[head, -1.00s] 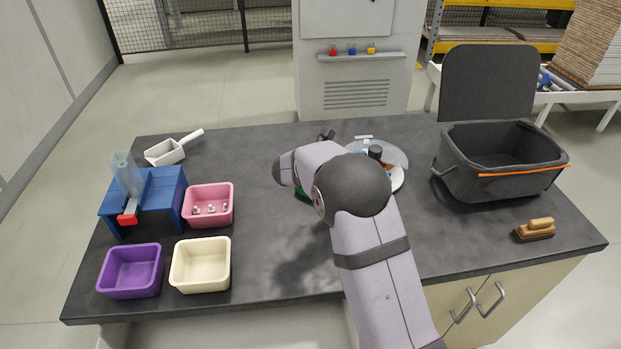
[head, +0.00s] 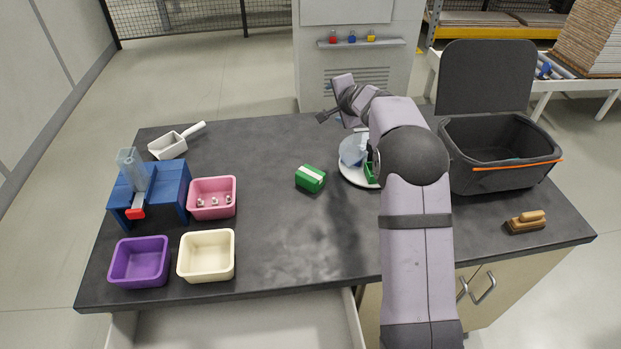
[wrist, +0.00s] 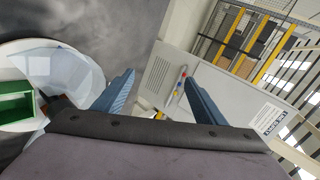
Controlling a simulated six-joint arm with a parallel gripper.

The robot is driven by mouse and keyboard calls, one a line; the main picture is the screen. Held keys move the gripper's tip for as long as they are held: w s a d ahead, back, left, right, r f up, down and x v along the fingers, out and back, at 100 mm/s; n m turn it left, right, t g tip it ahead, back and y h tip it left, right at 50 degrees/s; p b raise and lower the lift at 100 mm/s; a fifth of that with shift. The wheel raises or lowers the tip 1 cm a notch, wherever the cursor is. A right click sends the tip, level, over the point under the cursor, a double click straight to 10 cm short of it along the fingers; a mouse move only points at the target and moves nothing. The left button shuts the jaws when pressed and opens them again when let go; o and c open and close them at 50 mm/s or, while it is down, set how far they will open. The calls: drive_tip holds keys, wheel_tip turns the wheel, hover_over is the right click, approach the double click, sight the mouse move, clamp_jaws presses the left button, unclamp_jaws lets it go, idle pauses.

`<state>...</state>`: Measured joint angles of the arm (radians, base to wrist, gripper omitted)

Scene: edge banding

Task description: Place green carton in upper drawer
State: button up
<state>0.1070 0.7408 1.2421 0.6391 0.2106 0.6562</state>
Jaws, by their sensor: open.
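A green carton (head: 311,178) with a white stripe lies on the dark table near its middle, left of a white plate. The drawer (head: 240,325) under the table's front left is pulled out; its visible inside looks empty. My gripper (wrist: 158,92) is open, with nothing between its two blue fingers in the wrist view. It is raised over the far part of the table, away from the carton. The carton is not clearly seen in the wrist view.
The plate (head: 352,176) holds a clear item and a green open piece (wrist: 16,108), partly behind my arm. A grey bag (head: 500,180) and brush (head: 526,222) are right. Pink (head: 212,185), purple (head: 140,282) and cream (head: 206,278) bins, a blue stand (head: 172,190) and a scoop (head: 168,146) are left.

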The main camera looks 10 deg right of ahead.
drive_tip(key=s+a+f+n+g+y, duration=0.2)
drive_tip(key=s+a+f+n+g, duration=0.25)
drive_tip(key=n, duration=0.55)
drive_tip(key=n+g, duration=0.4)
drive_tip(key=n, duration=1)
hover_over(315, 176)
drive_tip(key=s+d, duration=0.1)
drive_tip(key=d, duration=0.1)
wheel_tip(315, 176, down, 4)
drive_tip(key=shift+w+a+f+y+p, duration=0.1)
drive_tip(key=shift+a+f+y+p, duration=0.1)
drive_tip(key=shift+f, duration=0.4)
drive_tip(key=shift+w+a+f+y+p, duration=0.1)
drive_tip(key=shift+f+y+p, duration=0.1)
drive_tip(key=shift+f, duration=0.35)
drive_tip(key=shift+s+p+x, duration=0.15)
drive_tip(key=shift+p+x, duration=0.3)
drive_tip(key=shift+x, duration=0.5)
drive_tip(key=shift+s+p+x, duration=0.2)
drive_tip(key=shift+p+x, duration=0.25)
drive_tip(key=shift+x, duration=0.55)
drive_tip(key=shift+w+a+f, duration=0.1)
drive_tip(key=shift+w+f, duration=0.1)
drive_tip(key=shift+f, duration=0.45)
drive_tip(key=shift+c, duration=0.4)
drive_tip(key=c, duration=1.2)
drive_tip(key=shift+r, duration=0.1)
